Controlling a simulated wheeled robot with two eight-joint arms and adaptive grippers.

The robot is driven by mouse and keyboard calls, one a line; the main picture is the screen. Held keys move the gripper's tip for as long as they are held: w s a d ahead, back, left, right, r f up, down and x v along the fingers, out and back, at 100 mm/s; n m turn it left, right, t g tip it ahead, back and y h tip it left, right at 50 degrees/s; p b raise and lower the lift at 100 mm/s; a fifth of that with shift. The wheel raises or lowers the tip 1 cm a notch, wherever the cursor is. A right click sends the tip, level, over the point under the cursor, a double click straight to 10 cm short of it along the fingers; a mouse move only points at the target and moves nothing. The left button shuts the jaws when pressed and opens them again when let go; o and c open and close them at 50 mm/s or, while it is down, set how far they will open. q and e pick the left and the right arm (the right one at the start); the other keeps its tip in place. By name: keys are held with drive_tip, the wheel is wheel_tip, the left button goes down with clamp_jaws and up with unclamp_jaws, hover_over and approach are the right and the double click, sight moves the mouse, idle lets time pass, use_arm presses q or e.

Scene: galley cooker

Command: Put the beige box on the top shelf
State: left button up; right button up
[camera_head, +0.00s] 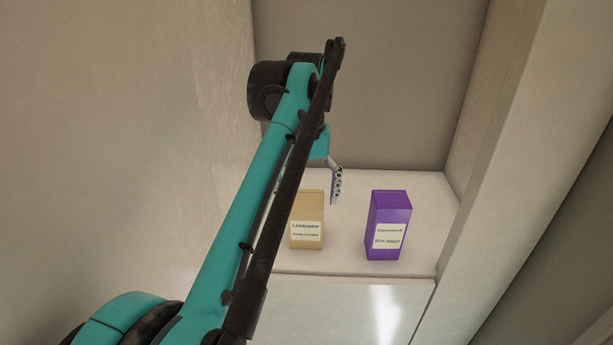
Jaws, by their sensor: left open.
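The beige box (308,212) stands upright on a pale shelf (340,262), with a white label on its front. My left arm crosses in front of its left side and hides part of it. My left gripper (335,182) is above and slightly right of the beige box. One finger shows, pointing down; the rest is hidden behind my arm. The gripper is open and does not appear to hold the box. My right gripper is not in view.
A purple box (388,224) stands upright on the same shelf, to the right of the beige box, with a gap between them. Pale walls close in the shelf at left, back and right. A glossy panel (350,305) lies below the shelf's front edge.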

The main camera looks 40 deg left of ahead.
use_arm(q)
wheel_tip(320, 180, up, 6)
drive_tip(key=shift+r, duration=0.25)
drive_tip(key=shift+f, duration=0.1)
idle(0.5)
